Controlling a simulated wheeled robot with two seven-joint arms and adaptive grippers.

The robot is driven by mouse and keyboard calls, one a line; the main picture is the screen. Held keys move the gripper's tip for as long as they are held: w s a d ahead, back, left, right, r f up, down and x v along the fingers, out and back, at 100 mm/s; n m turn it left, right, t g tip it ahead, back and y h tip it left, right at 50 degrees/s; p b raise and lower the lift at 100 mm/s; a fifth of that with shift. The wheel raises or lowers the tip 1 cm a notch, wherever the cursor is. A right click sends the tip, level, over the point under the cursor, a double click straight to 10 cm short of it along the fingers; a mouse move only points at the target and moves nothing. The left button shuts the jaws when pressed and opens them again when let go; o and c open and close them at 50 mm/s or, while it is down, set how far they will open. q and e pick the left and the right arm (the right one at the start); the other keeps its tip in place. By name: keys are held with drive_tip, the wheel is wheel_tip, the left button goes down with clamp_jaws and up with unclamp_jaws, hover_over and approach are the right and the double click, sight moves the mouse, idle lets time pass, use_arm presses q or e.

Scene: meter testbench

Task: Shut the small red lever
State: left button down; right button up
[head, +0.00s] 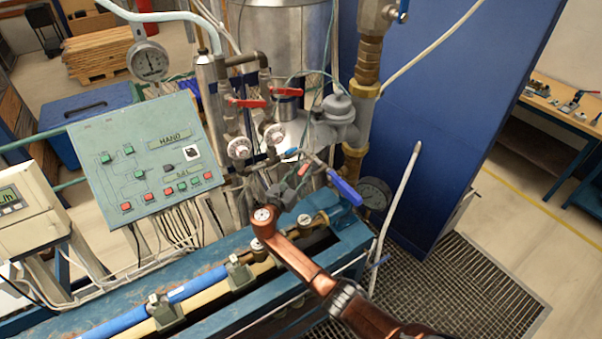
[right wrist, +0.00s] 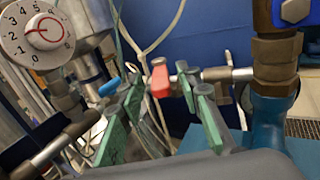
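The small red lever (right wrist: 160,80) sits on a thin horizontal pipe in the right wrist view, pointing down toward the camera. It also shows as a small red spot just beyond my gripper in the head view (head: 305,169). My right gripper (head: 297,184) is at the pipework, its arm coming up from the lower right. In the right wrist view its green-padded fingers (right wrist: 162,97) are apart, with the lever in the gap between their tips. I see no clear contact. My left gripper is in neither view.
A blue-handled lever (head: 345,188) is close on the right of my gripper. Two larger red levers (head: 248,103) (head: 288,91) are on the pipes above. A dial (right wrist: 37,32) is at the wrist view's upper left. A control panel (head: 150,150) stands left.

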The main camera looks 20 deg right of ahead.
drive_tip(key=v, duration=1.2)
